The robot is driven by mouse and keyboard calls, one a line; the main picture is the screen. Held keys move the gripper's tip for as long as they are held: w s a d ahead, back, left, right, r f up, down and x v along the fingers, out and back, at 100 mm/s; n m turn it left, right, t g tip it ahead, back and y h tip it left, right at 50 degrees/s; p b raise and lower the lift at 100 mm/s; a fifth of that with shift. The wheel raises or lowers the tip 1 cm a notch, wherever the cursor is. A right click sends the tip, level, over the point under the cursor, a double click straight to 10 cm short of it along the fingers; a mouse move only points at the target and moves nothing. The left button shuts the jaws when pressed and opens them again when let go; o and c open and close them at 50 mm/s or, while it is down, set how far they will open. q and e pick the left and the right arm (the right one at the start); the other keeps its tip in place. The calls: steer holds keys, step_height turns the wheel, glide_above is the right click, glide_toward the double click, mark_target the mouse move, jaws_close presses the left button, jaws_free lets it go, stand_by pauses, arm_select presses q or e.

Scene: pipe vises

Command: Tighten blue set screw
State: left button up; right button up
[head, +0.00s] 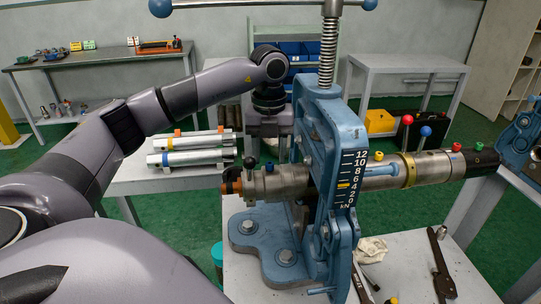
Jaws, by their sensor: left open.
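A horizontal pipe (292,181) is clamped in a blue pipe vise (322,130). The blue set screw (269,167) stands upright on top of the pipe's left section, left of the vise frame. My left gripper (269,152) points down just above the blue set screw, its fingers open and apart. I cannot tell whether either finger reaches beside the screw head; the gripper looks empty. My right gripper is not in view.
A yellow screw (378,155), a red screw (456,147) and a green screw (478,147) sit farther right on the pipe. A wrench (441,265) and rag (371,250) lie on the bench. Pipes (190,142) lie behind left.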

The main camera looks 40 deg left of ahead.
arm_select(q)
steer(key=shift+f, duration=0.8)
jaws_close()
steer(key=shift+m, duration=0.3)
steer(key=m+p, duration=0.1)
steer(key=m, duration=0.2)
steer(key=shift+w+r, duration=0.1)
steer(key=shift+m, duration=2)
